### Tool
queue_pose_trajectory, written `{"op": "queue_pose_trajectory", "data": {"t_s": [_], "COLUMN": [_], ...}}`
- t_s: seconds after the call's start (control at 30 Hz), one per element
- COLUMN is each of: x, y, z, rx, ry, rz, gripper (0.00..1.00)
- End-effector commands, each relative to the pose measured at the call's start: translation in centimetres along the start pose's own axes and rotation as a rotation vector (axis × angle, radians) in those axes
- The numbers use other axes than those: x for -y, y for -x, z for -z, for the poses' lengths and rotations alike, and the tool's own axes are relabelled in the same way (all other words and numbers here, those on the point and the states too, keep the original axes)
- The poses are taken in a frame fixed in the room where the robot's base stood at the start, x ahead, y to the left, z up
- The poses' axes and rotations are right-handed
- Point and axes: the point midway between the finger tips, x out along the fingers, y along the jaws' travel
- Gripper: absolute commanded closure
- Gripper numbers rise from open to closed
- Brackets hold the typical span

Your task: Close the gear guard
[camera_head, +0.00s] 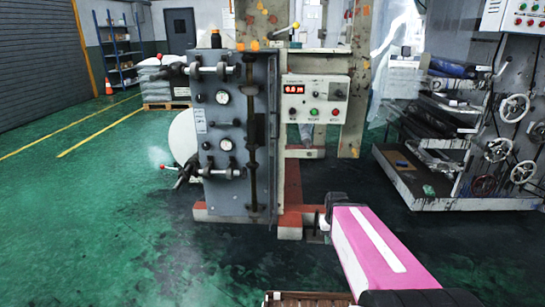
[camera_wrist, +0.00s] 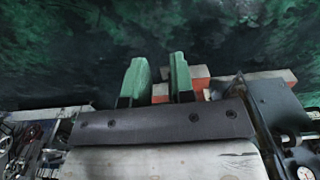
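My gripper (camera_wrist: 158,78) shows in the wrist view with two green fingers apart and nothing between them. In the head view my pink and white arm reaches in from the lower right; its fingers cannot be made out there. A grey upright machine panel (camera_head: 229,140) with gauges, clamps and a vertical rod at its right side stands at centre-left. I cannot tell for sure whether this panel is the gear guard. Part of a dark panel with a gauge (camera_wrist: 302,172) shows at the right edge of the wrist view, apart from my fingers.
A control box (camera_head: 316,98) with a red display sits right of the panel. The machine's red and white base (camera_head: 292,215) lies low in front. A rack with handwheels and a tray (camera_head: 440,190) stands at the right. The green floor at left is open.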

Motion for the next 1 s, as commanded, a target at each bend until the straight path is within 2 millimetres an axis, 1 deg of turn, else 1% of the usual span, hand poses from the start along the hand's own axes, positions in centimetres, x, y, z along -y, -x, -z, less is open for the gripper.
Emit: {"op": "queue_pose_trajectory", "data": {"t_s": [0.03,0.07,0.17,0.27,0.3,0.37,0.5,0.57,0.7,0.77,0.9,1.0], "x": [0.1,0.2,0.8,2.0,2.5,3.4,5.5,6.4,8.6,9.5,11.8,13.2], "y": [0.1,0.3,1.4,3.4,4.3,6.0,10.1,12.0,16.7,18.9,24.3,27.9], "z": [0.3,0.6,2.4,5.4,6.7,8.6,12.7,14.3,18.0,19.4,22.4,24.1], "rx": [-0.004,-0.008,-0.033,-0.075,-0.094,-0.123,-0.189,-0.216,-0.279,-0.305,-0.363,-0.399], "ry": [0.000,-0.001,-0.005,-0.011,-0.013,-0.017,-0.023,-0.025,-0.025,-0.023,-0.021,-0.016], "rz": [0.002,0.005,0.024,0.057,0.072,0.097,0.157,0.184,0.247,0.274,0.341,0.384], "gripper": [0.93,1.00,1.00,1.00,1.00,1.00,1.00,1.00,1.00,1.00,1.00,1.00]}}
